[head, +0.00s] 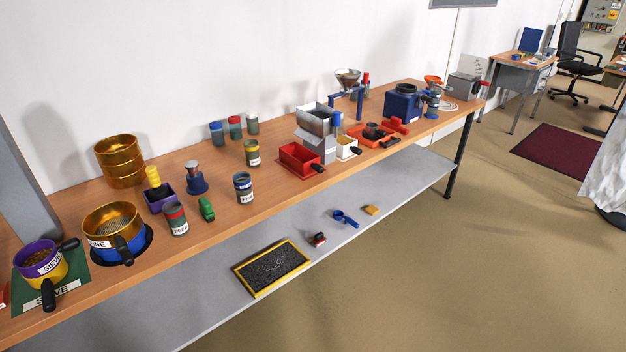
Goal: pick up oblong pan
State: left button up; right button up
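A red oblong pan (299,160) with a black handle at its right end sits on the wooden bench top, near the front edge and in front of a grey metal box-shaped device (318,122). A smaller white rectangular pan (344,150) with a dark handle stands just to its right. I cannot tell for certain which of the two is the one named. Neither of my grippers shows in the head view.
The wooden bench (226,212) holds jars, sieves, a blue machine (404,104) and an orange tray (372,134). A lower grey shelf (215,306) bears a yellow-framed black tray (271,268) and small tools. The brown floor (430,260) in front is clear.

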aim_at(346, 146)
jog(key=i+l+u, duration=0.15)
jog(key=i+l, duration=0.2)
jog(key=i+l+u, duration=0.1)
jog(key=i+l, duration=0.2)
jog(key=i+l+u, duration=0.15)
jog(key=l, duration=0.35)
jog(key=i+l+u, duration=0.1)
jog(key=i+l, duration=0.3)
jog(key=i+l+u, duration=0.15)
jog(key=l, duration=0.35)
jog(key=i, duration=0.1)
